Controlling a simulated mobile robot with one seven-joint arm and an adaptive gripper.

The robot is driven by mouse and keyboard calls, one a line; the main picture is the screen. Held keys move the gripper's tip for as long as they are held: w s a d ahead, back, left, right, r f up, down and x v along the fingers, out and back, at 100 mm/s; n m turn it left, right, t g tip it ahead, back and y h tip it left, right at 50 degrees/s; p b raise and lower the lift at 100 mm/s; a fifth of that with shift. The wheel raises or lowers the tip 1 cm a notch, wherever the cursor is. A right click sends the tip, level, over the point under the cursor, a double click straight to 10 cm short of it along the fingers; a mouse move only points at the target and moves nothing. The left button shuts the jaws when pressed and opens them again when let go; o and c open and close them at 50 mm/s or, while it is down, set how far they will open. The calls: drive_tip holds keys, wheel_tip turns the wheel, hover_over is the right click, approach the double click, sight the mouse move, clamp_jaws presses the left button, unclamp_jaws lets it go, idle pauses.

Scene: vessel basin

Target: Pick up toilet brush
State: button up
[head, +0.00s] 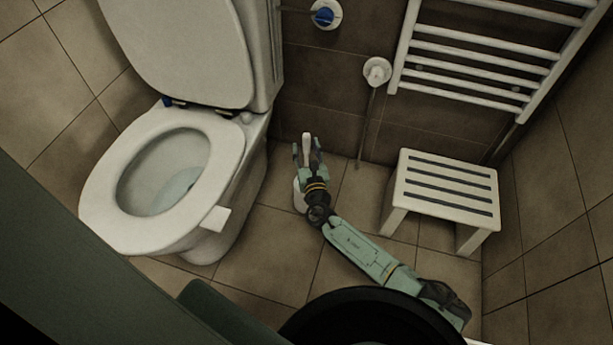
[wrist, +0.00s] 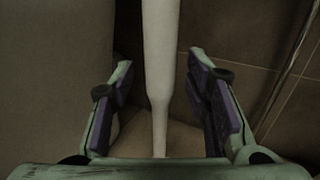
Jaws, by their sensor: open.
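The toilet brush has a white upright handle (head: 306,147) between the toilet and the wall, and its white holder (head: 299,196) shows partly behind my arm on the floor. In the wrist view the pale handle (wrist: 160,55) runs down the middle, thick above and narrowing lower down. My gripper (head: 308,152) is at the handle. In the wrist view my gripper (wrist: 160,90) is open, with one purple-padded finger on each side of the handle and a visible gap on both sides. The brush head is hidden.
A white toilet (head: 230,185) with its lid up stands close on the left. A white slatted stool (head: 445,185) stands on the right. A towel rack (head: 480,62) and a valve with a pipe (head: 376,72) are on the wall behind. Tiled floor (head: 270,250) is clear in front.

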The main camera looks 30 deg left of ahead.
drive_tip(key=shift+c, duration=0.5)
clamp_jaws()
